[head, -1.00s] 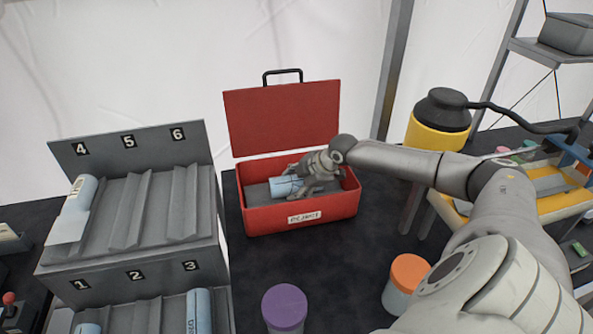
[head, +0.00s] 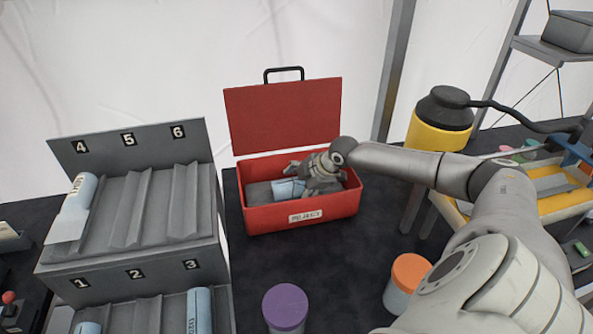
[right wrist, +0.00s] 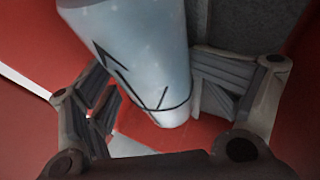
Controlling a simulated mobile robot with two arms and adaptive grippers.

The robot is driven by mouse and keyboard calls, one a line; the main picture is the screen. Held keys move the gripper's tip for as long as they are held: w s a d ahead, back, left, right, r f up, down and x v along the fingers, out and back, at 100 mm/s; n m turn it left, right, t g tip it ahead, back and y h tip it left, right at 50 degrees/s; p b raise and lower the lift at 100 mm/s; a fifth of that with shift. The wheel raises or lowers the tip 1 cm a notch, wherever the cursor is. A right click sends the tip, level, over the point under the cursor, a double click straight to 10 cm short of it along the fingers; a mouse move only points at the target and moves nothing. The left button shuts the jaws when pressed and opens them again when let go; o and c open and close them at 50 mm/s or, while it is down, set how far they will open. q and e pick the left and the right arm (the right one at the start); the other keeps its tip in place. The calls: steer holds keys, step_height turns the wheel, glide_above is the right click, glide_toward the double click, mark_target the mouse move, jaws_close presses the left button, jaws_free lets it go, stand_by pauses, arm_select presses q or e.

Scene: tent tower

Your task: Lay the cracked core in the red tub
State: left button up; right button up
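The pale blue core (head: 288,188) lies inside the open red tub (head: 262,219), on its grey lining. In the right wrist view the core (right wrist: 140,55) shows dark crack-like lines near its end. My right gripper (head: 304,179) is down in the tub at the core's right end. Its fingers (right wrist: 160,92) are spread on either side of the core, with a gap at the left finger; contact at the right finger cannot be told. The left gripper is not in view.
A grey numbered rack (head: 150,215) holding blue cores stands at left. A purple-lidded jar (head: 285,306) and an orange-lidded jar (head: 408,280) stand in front. A yellow and black canister (head: 438,118) is behind my right arm. The tub's lid (head: 283,115) stands raised.

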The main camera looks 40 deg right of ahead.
steer(key=shift+d+r, duration=0.1)
steer(key=shift+r, duration=0.4)
step_height(320, 180, up, 9)
steer(key=shift+r, duration=0.1)
stand_by(0.7)
